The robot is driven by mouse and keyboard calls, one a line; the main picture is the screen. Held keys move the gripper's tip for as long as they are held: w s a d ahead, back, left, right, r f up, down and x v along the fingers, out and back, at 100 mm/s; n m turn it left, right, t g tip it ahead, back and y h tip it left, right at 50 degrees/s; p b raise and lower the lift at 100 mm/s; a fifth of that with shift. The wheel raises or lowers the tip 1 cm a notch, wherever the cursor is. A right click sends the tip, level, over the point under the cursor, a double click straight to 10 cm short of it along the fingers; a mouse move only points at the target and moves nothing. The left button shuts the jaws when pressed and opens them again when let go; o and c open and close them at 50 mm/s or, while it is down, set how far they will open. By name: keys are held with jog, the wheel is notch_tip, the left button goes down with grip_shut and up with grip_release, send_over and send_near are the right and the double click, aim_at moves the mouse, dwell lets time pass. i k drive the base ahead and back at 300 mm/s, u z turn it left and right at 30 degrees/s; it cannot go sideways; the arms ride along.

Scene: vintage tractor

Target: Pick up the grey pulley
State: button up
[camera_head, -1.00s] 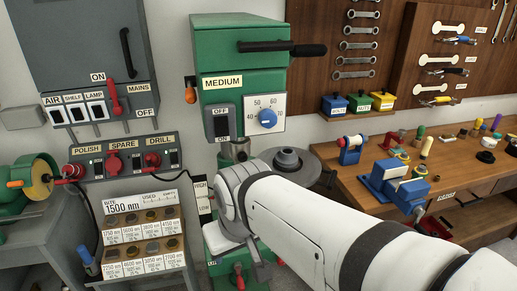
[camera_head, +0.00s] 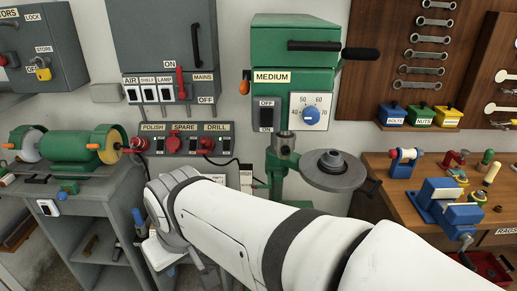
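A dark grey stepped round piece, which looks like the grey pulley (camera_head: 331,158), sits on the round grey table (camera_head: 345,181) of the green drill press. It is upright, with a hole in its top. My white arm crosses the lower middle of the view. My gripper (camera_head: 163,252) is at the arm's far end, left of and lower than the pulley, and clearly apart from it. The arm's end link hides most of it, so its fingers cannot be made out.
The green drill press (camera_head: 293,65) stands behind the pulley. A bench grinder (camera_head: 68,146) is on the left stand. A switch panel (camera_head: 186,141) is on the wall. A wooden bench (camera_head: 420,225) with a blue vise (camera_head: 447,205) stands at right.

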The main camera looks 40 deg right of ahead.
aim_at(331, 163)
jog(key=u, duration=0.95)
jog(key=k, duration=1.75)
jog(key=z, duration=1.55)
jog(key=i, duration=1.5)
jog(key=z, duration=0.05)
